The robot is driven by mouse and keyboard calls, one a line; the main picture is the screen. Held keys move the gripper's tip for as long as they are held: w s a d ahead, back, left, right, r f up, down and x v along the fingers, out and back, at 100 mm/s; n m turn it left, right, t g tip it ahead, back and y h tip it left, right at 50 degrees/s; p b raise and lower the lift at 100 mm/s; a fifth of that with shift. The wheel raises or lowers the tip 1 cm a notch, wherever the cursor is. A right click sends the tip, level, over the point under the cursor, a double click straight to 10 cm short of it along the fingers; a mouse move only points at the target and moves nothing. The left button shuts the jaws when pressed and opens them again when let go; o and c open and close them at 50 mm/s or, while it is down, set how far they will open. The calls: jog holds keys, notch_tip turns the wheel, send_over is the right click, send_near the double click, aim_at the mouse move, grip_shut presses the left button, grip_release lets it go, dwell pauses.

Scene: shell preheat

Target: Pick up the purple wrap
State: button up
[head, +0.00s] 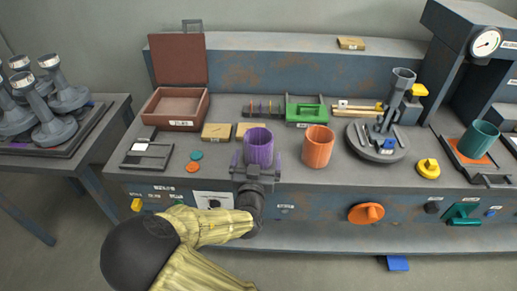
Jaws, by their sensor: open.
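The purple wrap (259,147) is a ribbed, open-topped purple cylinder. It stands upright near the front edge of the grey workbench in the head view, left of the orange cylinder. My gripper (257,165) is open and reaches in from the front. Its dark fingers show on the left and right sides of the lower part of the wrap. I cannot tell whether the fingers touch it. The gripper body hides the lowest front of the wrap.
An orange cylinder (318,147) stands close on the right. Small tan boxes (216,132) lie to the left and behind. A green tray (306,111) is behind. A round dark stand (377,148) is farther right. An open brown case (176,107) is at the back left.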

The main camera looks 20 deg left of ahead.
aim_at(260, 137)
jog(key=w, duration=0.2)
jog(key=w+a, duration=0.1)
jog(key=w, duration=0.2)
jog(key=shift+r, duration=0.1)
jog(key=shift+c, duration=0.2)
jog(key=c, duration=1)
